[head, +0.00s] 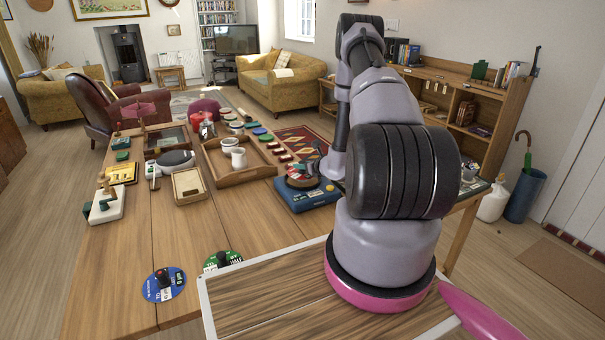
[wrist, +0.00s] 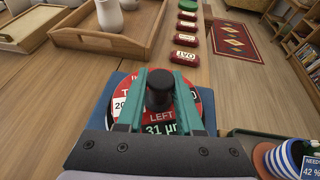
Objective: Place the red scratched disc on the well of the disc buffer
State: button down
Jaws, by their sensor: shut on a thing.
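The red disc (wrist: 152,124) has white labels and a black knob (wrist: 159,88) in its middle. My gripper (wrist: 160,76) has its two green fingers on either side of the knob, shut on it. The disc buffer (head: 306,197) is a blue box on the table, left of my arm in the head view. Its blue edge (wrist: 105,95) shows beneath the disc in the wrist view. The red disc (head: 299,181) is over the top of the buffer and looks about level. Whether it rests in the well or hovers just above is hidden. The well is covered.
A wooden tray (head: 215,178) with white mugs stands left of the buffer. Blue (head: 164,285) and green (head: 222,260) discs with black knobs lie at the table's front. A row of small red tags (wrist: 184,57) lies beyond. A blue-striped object (wrist: 285,158) stands close at right.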

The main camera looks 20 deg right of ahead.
aim_at(304, 172)
jog(key=shift+f, duration=1.55)
jog(key=shift+f, duration=0.1)
jog(key=c, duration=0.6)
grip_release()
jog(key=shift+o, duration=0.2)
